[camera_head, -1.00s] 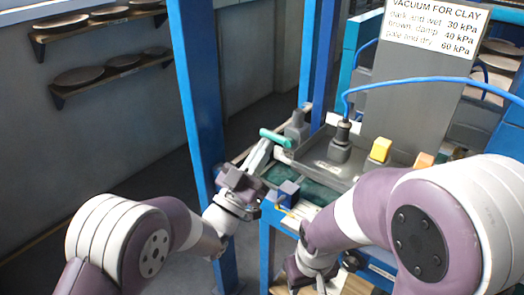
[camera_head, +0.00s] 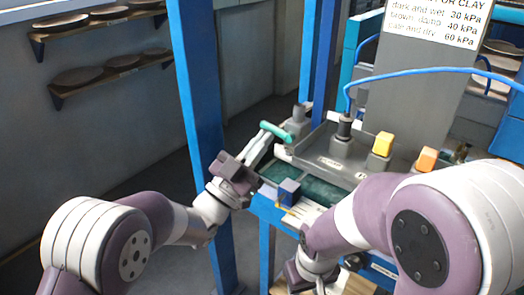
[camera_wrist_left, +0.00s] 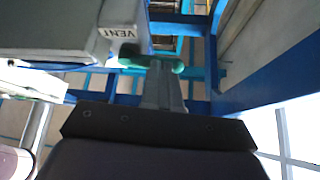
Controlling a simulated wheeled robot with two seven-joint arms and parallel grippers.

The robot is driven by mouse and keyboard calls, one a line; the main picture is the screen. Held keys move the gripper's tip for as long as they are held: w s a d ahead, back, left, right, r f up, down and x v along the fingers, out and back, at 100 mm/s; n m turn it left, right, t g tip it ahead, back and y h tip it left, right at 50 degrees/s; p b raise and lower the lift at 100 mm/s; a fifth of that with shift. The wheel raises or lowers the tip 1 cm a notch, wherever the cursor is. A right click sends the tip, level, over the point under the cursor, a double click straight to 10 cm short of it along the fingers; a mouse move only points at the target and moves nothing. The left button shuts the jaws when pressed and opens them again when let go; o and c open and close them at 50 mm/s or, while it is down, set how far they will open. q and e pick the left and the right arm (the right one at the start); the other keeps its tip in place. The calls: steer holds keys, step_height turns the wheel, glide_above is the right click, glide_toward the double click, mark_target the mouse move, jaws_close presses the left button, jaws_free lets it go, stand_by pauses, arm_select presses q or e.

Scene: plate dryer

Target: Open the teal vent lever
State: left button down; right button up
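The teal vent lever (camera_head: 275,131) is a short rounded bar at the left end of the grey machine, beside a grey fitting. It also shows in the left wrist view (camera_wrist_left: 150,64), crossing at the fingertips beside a grey box with a VENT label (camera_wrist_left: 118,33). My left gripper (camera_head: 267,142) has its pale fingers reaching up to the lever. In the wrist view the fingers (camera_wrist_left: 164,72) overlap the bar's middle; their gap is hidden, so I cannot tell whether they grip it. My right gripper (camera_head: 303,277) is low at the bottom, its fingers not visible.
A blue post (camera_head: 197,90) stands just left of my left gripper. A blue hose (camera_head: 430,71) arches above.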

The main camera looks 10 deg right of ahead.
mark_target(263, 125)
arm_select(q)
steer(key=m+g+b, duration=0.1)
steer(key=m+g, duration=0.1)
steer(key=m, duration=0.1)
steer(key=r+m+g+h+b, duration=0.1)
steer(key=m+g+b, duration=0.1)
steer(key=shift+w+a+m, duration=0.1)
steer(key=shift+w+m, duration=0.05)
steer(key=shift+m, duration=0.25)
steer(key=r+m+g, duration=0.1)
steer(key=m+g, duration=0.1)
steer(key=m, duration=0.1)
steer(key=r+m+g+y+b, duration=0.1)
steer(key=m+g, duration=0.1)
steer(key=m, duration=0.1)
steer(key=r+m+g, duration=0.1)
steer(key=m+g, duration=0.1)
steer(key=m, duration=0.1)
steer(key=shift+s+d+r+m, duration=0.2)
steer(key=shift+s+d+m, duration=0.1)
steer(key=shift+s+m, duration=0.1)
steer(key=m+y, duration=0.1)
steer(key=m, duration=0.1)
steer(key=s+d+r+m+g+y, duration=0.1)
steer(key=m, duration=0.1)
steer(key=shift+r+p, duration=0.1)
steer(key=shift+p, duration=0.2)
steer(key=shift+s, duration=0.15)
